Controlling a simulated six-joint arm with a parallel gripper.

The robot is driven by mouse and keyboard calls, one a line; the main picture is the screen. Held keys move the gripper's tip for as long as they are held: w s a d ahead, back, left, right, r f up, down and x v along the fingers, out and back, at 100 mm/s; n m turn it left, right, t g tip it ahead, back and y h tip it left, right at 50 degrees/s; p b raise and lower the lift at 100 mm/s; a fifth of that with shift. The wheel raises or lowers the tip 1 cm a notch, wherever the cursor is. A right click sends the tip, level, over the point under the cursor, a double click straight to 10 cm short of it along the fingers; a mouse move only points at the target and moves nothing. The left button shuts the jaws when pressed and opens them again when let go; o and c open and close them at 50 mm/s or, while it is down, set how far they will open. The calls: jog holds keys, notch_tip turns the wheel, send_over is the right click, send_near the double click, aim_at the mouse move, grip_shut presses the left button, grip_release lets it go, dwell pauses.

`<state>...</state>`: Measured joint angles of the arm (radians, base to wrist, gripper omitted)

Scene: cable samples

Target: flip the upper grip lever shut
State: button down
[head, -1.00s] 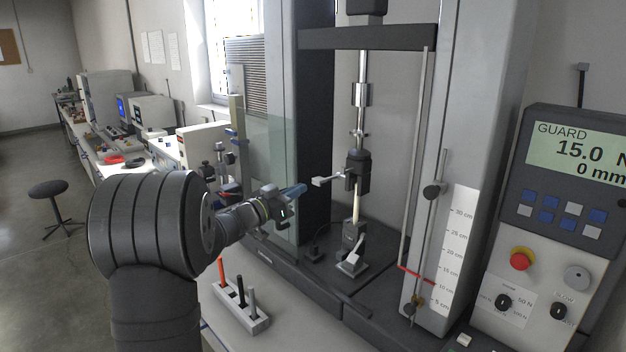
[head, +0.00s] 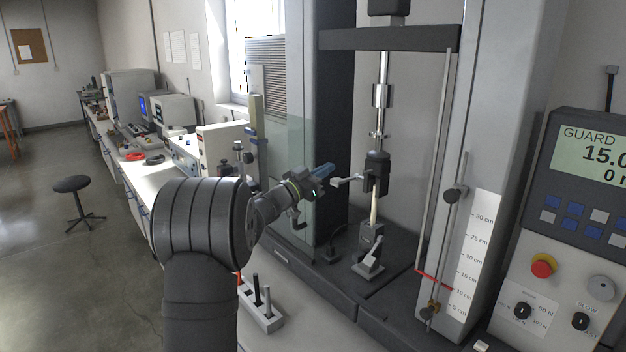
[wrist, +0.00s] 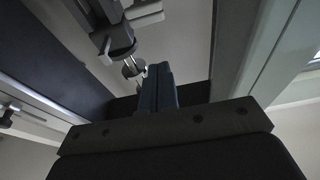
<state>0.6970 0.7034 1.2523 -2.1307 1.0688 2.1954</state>
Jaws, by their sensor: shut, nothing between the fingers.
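The upper grip (head: 377,172) is a dark block hanging on the machine's vertical rod. Its pale upper grip lever (head: 347,181) sticks out to the left, roughly level. A pale cable sample (head: 374,208) runs from this grip down to the lower grip (head: 371,238). My gripper (head: 332,168) is shut and empty. In the head view its blue-grey fingertips are just above the lever's outer end; I cannot tell whether they touch. The shut fingers (wrist: 158,80) also show in the wrist view, near metal grip parts.
A clear guard panel (head: 287,170) stands behind my gripper at the left. A holder with several coloured rods (head: 262,318) sits on the bench below. The guide rod (head: 438,170) and the scale (head: 478,250) stand to the right. A control panel is at far right.

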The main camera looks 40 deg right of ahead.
aim_at(346, 179)
jog(key=shift+d+f, duration=0.65)
jog(key=shift+f, duration=0.2)
jog(key=shift+d+f, duration=0.6)
jog(key=shift+f, duration=0.2)
jog(key=shift+f, duration=0.2)
notch_tip(346, 179, down, 6)
jog(key=shift+d, duration=0.4)
jog(key=shift+a, duration=0.1)
